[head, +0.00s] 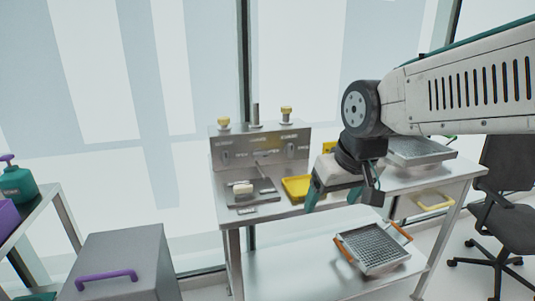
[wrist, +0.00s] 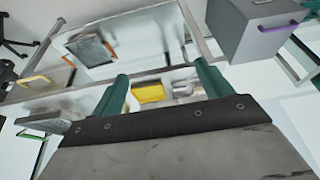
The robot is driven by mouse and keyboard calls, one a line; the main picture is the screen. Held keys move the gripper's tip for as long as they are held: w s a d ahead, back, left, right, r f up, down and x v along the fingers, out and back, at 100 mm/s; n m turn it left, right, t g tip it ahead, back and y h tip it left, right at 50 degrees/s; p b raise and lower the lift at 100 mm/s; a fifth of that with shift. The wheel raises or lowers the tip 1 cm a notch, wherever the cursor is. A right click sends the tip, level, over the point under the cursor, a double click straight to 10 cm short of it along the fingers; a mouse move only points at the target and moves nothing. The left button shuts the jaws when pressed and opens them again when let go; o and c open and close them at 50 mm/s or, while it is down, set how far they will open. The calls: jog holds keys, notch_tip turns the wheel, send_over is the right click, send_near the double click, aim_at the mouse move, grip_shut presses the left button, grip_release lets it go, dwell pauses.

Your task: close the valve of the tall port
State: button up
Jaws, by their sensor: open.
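A metal panel (head: 240,155) stands upright at the back left of the table in the head view. A bare grey post (head: 256,114) rises from its top middle, between a left yellow-topped fitting (head: 224,124) and a right yellow-topped fitting (head: 287,115). The right fitting stands higher than the left one. I cannot tell for sure which is the tall port or how its valve is set. My gripper (head: 342,198) is open and empty, to the right of the panel and in front of it. Its teal fingers (wrist: 162,76) show apart in the wrist view.
A yellow tray (head: 297,188) lies left of my gripper; it also shows in the wrist view (wrist: 149,93). A plate with a pale block (head: 243,189) sits before the panel. A mesh basket (head: 374,250) is on the lower shelf. A grey bin (head: 120,262) stands left.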

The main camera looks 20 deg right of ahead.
jog(key=w+f+t, duration=0.2)
jog(key=w+t, duration=0.3)
jog(key=w, duration=1.9)
jog(key=t, duration=0.4)
send_near(261, 154)
jog(key=shift+w+a+f, duration=0.1)
jog(key=shift+w+f, duration=0.35)
jog(key=shift+w, duration=0.1)
jog(key=shift+t, duration=0.3)
jog(key=x, duration=0.8)
jog(key=c, duration=1)
